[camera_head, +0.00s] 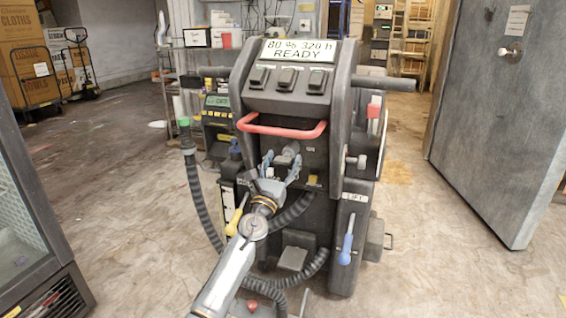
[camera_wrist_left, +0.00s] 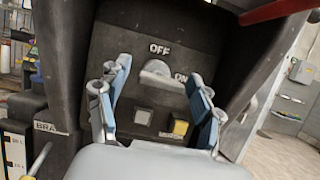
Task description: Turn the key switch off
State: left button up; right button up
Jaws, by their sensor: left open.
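The key switch (camera_wrist_left: 157,73) is a light grey knob on the dark panel of the machine. An OFF label (camera_wrist_left: 160,49) is above it and an ON label (camera_wrist_left: 181,77) is at its right. Its grip appears tilted down toward ON. The switch also shows small in the head view (camera_head: 288,151). My left gripper (camera_head: 281,163) is open in front of the panel. In the left wrist view, its blue-padded fingers (camera_wrist_left: 159,75) stand on either side of the knob, with a gap on both sides. Whether the fingertips touch the panel is unclear. My right gripper is out of view.
The dark machine (camera_head: 330,130) has a red handle (camera_head: 283,127) above the switch. A square grey button (camera_wrist_left: 143,116) and a yellow button (camera_wrist_left: 180,127) sit below it. A black hose (camera_head: 199,200) hangs at the left. Open floor (camera_head: 440,250) lies right.

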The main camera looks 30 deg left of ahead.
pick_arm(q)
jog(key=shift+w+r, duration=0.1)
jog(key=shift+w, duration=0.05)
jog(key=c, duration=1.2)
